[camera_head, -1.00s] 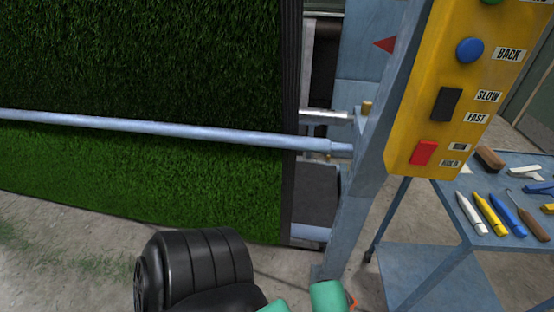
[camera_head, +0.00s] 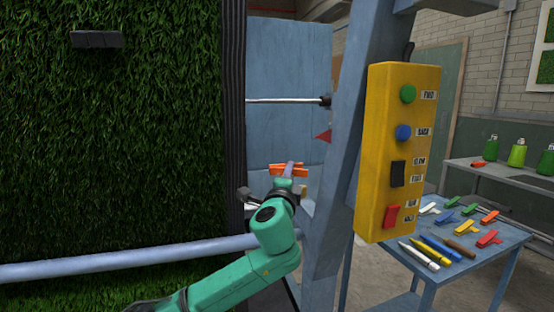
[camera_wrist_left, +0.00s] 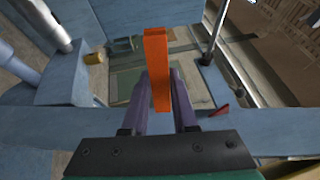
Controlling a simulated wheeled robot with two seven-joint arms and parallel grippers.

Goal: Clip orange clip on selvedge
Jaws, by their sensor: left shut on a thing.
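My left gripper (camera_head: 287,176) is shut on an orange clip (camera_head: 289,169), held up just right of the turf's edge. In the left wrist view the orange clip (camera_wrist_left: 157,68) stands upright between the two fingers of the left gripper (camera_wrist_left: 160,100). The selvedge (camera_head: 233,100) is the dark vertical strip along the right edge of the green turf (camera_head: 130,140). The clip appears apart from it; the depth gap is hard to judge. The selvedge is not clearly seen in the left wrist view. My right gripper is not in view.
A blue post (camera_head: 352,130) with a yellow control box (camera_head: 392,150) stands right of the clip. A blue-grey bar (camera_head: 130,262) crosses low in front of the turf. A blue table (camera_head: 490,262) at the right holds several clips and markers.

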